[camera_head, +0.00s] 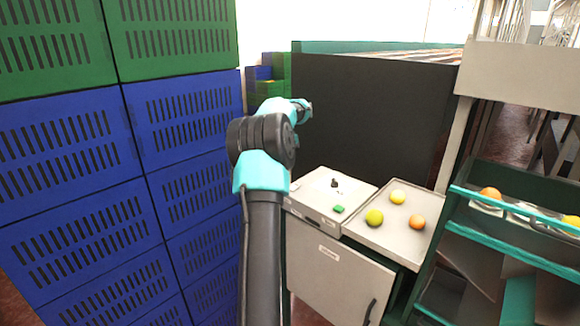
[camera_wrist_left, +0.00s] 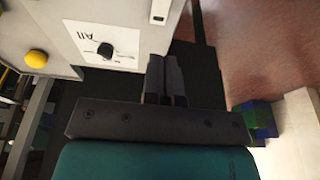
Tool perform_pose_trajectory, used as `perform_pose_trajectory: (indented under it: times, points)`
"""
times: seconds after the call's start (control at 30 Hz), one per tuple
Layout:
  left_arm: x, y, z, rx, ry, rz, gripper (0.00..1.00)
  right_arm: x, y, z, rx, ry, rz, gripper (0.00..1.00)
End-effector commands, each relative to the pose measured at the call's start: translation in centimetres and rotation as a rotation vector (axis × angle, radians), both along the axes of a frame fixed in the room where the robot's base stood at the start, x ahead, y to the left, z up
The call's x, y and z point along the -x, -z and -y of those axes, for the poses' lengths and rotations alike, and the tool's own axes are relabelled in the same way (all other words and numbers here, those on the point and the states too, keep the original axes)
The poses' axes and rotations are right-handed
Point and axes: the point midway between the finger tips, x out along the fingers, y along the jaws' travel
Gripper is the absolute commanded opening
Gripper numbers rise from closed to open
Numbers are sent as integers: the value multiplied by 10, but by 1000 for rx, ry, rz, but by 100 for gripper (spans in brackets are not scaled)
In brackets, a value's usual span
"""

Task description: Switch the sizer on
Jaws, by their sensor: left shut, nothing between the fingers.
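A light grey control box (camera_head: 322,190) stands in front of the dark panel, with a black knob (camera_head: 335,183) and a green button (camera_head: 338,209) on its top. In the left wrist view the black knob (camera_wrist_left: 105,50) sits on a white label with printed text. My left gripper (camera_head: 306,110) is beyond and above the box in the head view, partly hidden by my own wrist. In the left wrist view its fingers (camera_wrist_left: 165,78) are shut and empty, beside the label and apart from the knob. My right gripper is not in view.
A tray (camera_head: 385,240) with several fruits adjoins the box on the right. Stacked blue and green crates (camera_head: 70,170) wall off the left. A large dark panel (camera_head: 375,115) stands behind. A green rack (camera_head: 500,215) with fruit is at the right.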

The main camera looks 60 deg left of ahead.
Motion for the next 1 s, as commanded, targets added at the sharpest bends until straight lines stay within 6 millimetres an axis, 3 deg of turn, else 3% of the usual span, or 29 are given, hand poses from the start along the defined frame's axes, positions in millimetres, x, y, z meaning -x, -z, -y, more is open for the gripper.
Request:
perform_pose_trajectory:
  times: [0.13,0.47,1.0]
  points:
    - [3,-9,1,0,0,1,0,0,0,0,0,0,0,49]
    - [3,-10,1,-1,0,3,0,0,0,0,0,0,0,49]
    - [-9,-16,-3,-42,0,94,0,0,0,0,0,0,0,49]
